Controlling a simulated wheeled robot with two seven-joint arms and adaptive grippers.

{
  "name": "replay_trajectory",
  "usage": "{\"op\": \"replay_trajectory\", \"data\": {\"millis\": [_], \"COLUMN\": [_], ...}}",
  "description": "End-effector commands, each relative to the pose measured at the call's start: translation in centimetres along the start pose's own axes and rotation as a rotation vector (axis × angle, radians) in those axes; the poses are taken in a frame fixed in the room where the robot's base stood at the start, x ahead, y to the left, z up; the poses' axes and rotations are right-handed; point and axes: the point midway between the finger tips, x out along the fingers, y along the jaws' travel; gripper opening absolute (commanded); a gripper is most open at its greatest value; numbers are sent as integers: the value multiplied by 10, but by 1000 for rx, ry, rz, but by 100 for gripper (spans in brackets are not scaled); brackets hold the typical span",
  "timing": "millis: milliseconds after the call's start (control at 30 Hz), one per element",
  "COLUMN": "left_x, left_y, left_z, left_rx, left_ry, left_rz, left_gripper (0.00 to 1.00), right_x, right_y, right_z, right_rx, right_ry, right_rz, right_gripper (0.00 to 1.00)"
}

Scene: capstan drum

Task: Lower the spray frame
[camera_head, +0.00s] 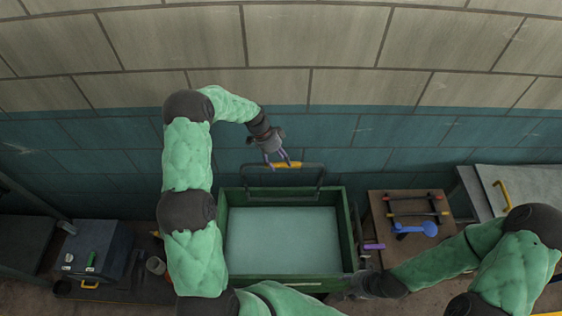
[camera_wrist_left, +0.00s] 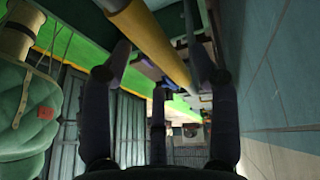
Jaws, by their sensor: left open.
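The spray frame (camera_head: 247,185) is a dark, thin hoop standing up at the back of a green tank (camera_head: 224,245). Its top bar has a yellow grip (camera_head: 290,165), which also shows in the left wrist view (camera_wrist_left: 155,45), running slantwise between the fingertips. My left gripper (camera_head: 277,160) reaches down to this grip from above. Its fingers are spread and not closed on the bar. My right gripper (camera_head: 347,288) is low at the tank's front right corner. It is dark and small there, and its fingers cannot be made out.
The tank holds a pale, flat surface (camera_head: 282,240). A purple handle (camera_head: 374,246) sticks out at its right. A brown table (camera_head: 381,212) carries dark bars and a blue tool (camera_head: 415,229). At left stands a dark box (camera_head: 97,245). A tiled wall (camera_head: 400,130) rises close behind.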

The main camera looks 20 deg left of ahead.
Motion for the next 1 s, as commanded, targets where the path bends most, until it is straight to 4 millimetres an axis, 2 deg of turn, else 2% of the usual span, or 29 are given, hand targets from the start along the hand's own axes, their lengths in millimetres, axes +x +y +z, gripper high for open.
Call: {"op": "replay_trajectory", "data": {"millis": [133, 467, 567, 600, 700, 1000], "left_x": [11, 14, 14, 14, 14, 16], "left_y": [0, 0, 0, 0, 0, 1], "left_z": [0, 0, 0, 0, 0, -1], "left_rx": [0, 0, 0, 0, 0, 6], "left_ry": [0, 0, 0, 0, 0, -1], "left_rz": [0, 0, 0, 0, 0, -11], "left_gripper": [60, 60, 35, 23, 0, 0], "right_x": [-2, -2, -2, -2, -2, 3], "right_y": [-1, -1, -1, -1, -1, 1], "right_z": [0, 0, 0, 0, 0, 0], "right_rx": [0, 0, 0, 0, 0, 0], "right_ry": [0, 0, 0, 0, 0, 0], "right_rz": [0, 0, 0, 0, 0, 0], "right_gripper": [40, 40, 40, 40, 40, 40]}}
